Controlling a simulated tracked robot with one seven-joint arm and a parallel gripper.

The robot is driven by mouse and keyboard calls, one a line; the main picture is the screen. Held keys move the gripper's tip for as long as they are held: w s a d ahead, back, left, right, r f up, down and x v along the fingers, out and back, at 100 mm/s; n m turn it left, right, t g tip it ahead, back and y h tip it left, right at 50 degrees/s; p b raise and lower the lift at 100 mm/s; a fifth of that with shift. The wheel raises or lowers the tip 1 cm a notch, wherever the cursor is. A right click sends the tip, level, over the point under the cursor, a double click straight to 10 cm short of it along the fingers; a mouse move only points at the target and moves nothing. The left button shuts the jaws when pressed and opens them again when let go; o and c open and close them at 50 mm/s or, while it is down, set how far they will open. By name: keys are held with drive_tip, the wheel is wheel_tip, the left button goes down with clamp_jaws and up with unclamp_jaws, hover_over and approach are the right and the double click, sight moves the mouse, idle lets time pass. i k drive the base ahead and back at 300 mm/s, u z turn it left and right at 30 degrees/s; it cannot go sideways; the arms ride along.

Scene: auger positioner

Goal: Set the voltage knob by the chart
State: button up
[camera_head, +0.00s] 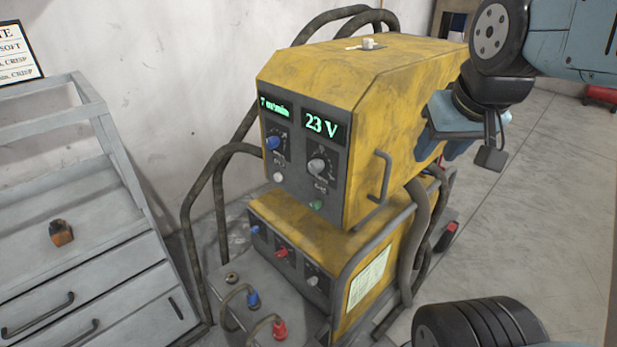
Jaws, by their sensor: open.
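A yellow welding machine (385,75) stands in the middle, with a dark front panel. The left display (274,108) appears to read 7 m/min, above a blue knob (272,142). A chart (18,52) on the wall at the far left is cut off by the picture edge; only words such as SOFT and CRISP show. My gripper (474,154) is open and empty, right of the machine and apart from the knobs.
A grey handle (380,177) sticks out right of the panel. A lower yellow unit (290,235) has several knobs, cables and a paper sheet (367,281). A grey drawer cabinet (75,255) stands left. Bare floor (550,170) lies right.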

sight(315, 167)
drive_tip(key=u, duration=0.1)
drive_tip(key=k, duration=0.25)
drive_tip(key=u, duration=0.85)
drive_tip(key=k, duration=1.2)
drive_tip(key=z, duration=0.25)
drive_tip(key=i, duration=1)
drive_tip(key=u, duration=0.05)
